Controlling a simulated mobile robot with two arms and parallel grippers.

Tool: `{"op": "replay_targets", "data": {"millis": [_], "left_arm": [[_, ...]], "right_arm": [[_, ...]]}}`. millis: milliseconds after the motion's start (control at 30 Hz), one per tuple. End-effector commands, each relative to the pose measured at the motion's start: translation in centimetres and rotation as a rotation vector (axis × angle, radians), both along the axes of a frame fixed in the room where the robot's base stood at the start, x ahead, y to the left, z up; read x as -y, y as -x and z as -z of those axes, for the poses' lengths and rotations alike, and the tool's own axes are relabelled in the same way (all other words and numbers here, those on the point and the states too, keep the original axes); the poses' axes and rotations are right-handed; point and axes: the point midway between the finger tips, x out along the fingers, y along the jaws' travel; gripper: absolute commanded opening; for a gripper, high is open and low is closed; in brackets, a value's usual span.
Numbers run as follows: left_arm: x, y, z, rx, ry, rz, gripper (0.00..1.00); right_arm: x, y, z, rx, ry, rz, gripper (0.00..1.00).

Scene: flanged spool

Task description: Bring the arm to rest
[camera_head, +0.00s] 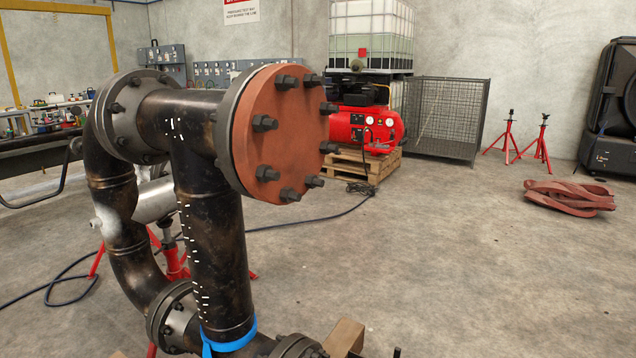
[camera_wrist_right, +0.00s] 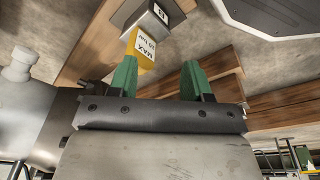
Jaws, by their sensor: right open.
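The flanged spool (camera_head: 215,240) stands in the left half of the head view, a dark pipe with a red-brown bolted cover (camera_head: 285,135) at its upper end. A blue band (camera_head: 230,342) wraps its lower end. My right gripper (camera_wrist_right: 159,72) shows in the right wrist view with two green fingers spread apart and nothing between them. A yellow tag reading MAX 10 bar (camera_wrist_right: 144,50) lies just past the fingertips, nearer the left finger; I cannot tell if they touch. My left gripper is in neither view.
Wooden beams (camera_wrist_right: 95,45) and a metal block with a black label (camera_wrist_right: 160,12) lie close to the right fingers. A red compressor (camera_head: 365,125) on a pallet, a mesh cage (camera_head: 450,120) and red stands (camera_head: 510,140) are farther back. The floor at right is mostly clear.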

Motion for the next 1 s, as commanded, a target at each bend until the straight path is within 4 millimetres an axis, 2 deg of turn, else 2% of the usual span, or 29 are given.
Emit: {"op": "replay_targets", "data": {"millis": [167, 300, 500, 667, 867, 933, 1000], "left_arm": [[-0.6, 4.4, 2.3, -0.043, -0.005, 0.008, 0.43], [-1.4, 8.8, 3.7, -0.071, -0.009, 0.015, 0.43], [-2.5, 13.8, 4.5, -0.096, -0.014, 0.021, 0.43], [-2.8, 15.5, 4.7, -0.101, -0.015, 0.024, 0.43], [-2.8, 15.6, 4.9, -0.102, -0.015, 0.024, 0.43], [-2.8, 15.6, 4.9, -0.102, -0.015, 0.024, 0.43], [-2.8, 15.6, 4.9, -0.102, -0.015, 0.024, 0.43]], "right_arm": [[0.7, 4.4, 2.3, -0.043, 0.006, -0.008, 0.49], [1.5, 8.8, 3.7, -0.071, 0.009, -0.015, 0.49], [2.5, 13.8, 4.5, -0.095, 0.015, -0.022, 0.49], [2.8, 15.5, 4.7, -0.102, 0.015, -0.024, 0.49], [2.8, 15.6, 4.9, -0.101, 0.015, -0.025, 0.49], [2.9, 15.7, 4.9, -0.102, 0.015, -0.024, 0.43], [2.9, 15.7, 4.9, -0.102, 0.015, -0.024, 0.43]]}}
